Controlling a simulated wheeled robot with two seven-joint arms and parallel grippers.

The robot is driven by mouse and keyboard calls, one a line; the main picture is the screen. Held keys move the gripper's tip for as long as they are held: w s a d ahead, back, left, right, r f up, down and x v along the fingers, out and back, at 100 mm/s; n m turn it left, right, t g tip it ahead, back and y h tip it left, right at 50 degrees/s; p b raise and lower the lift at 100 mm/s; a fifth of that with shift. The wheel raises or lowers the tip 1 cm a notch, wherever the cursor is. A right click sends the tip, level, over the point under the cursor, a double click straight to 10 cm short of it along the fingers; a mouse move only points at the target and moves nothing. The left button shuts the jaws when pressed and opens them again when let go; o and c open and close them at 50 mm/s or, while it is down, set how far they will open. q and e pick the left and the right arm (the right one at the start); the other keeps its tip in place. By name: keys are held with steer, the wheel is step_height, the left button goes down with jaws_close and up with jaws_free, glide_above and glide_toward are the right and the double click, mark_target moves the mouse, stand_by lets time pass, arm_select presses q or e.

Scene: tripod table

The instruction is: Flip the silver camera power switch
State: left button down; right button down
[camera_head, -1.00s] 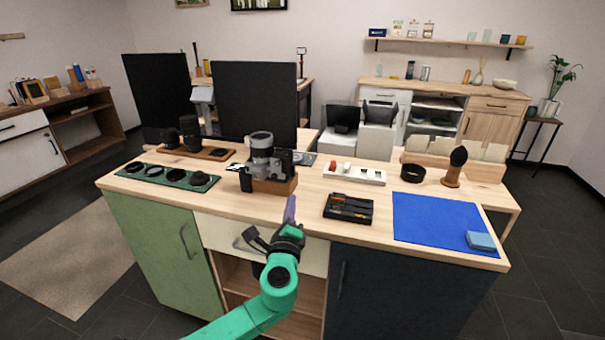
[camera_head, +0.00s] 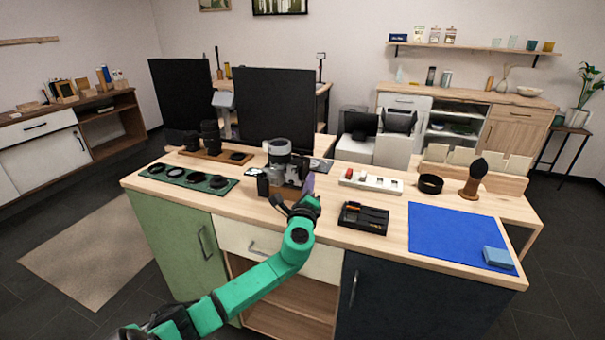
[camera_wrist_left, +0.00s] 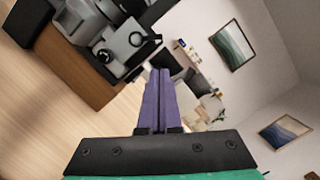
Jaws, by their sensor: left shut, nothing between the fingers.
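The silver camera (camera_head: 281,158) stands on a wooden block near the middle of the counter, with its lens up. In the left wrist view the silver and black camera (camera_wrist_left: 122,44) is at the upper left, on its brown block (camera_wrist_left: 72,72). My left gripper (camera_head: 309,182) is just to the right of the camera and its purple fingers are together and empty. In the left wrist view the fingers (camera_wrist_left: 160,75) point past the camera's right side, seemingly apart from it. The power switch is too small to make out surely. My right gripper is not in view.
A green tray (camera_head: 223,190) of round filters lies left of the camera. A black tray (camera_head: 351,213) with small tools lies to the right, near a blue mat (camera_head: 450,240). A dark monitor (camera_head: 272,105) stands behind the camera.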

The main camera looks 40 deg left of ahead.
mark_target(298, 167)
arm_select(q)
steer(key=shift+s+a+r+p, duration=0.15)
steer(key=shift+s+a+r, duration=0.15)
steer(key=shift+a+r, duration=0.25)
steer(key=shift+s+a+r+p, duration=0.15)
steer(key=shift+s+a+r, duration=0.15)
steer(key=shift+a+r, duration=0.15)
steer(key=shift+w+f, duration=0.1)
steer(key=shift+f, duration=0.05)
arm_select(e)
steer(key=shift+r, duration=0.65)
arm_select(q)
steer(key=shift+n, duration=0.4)
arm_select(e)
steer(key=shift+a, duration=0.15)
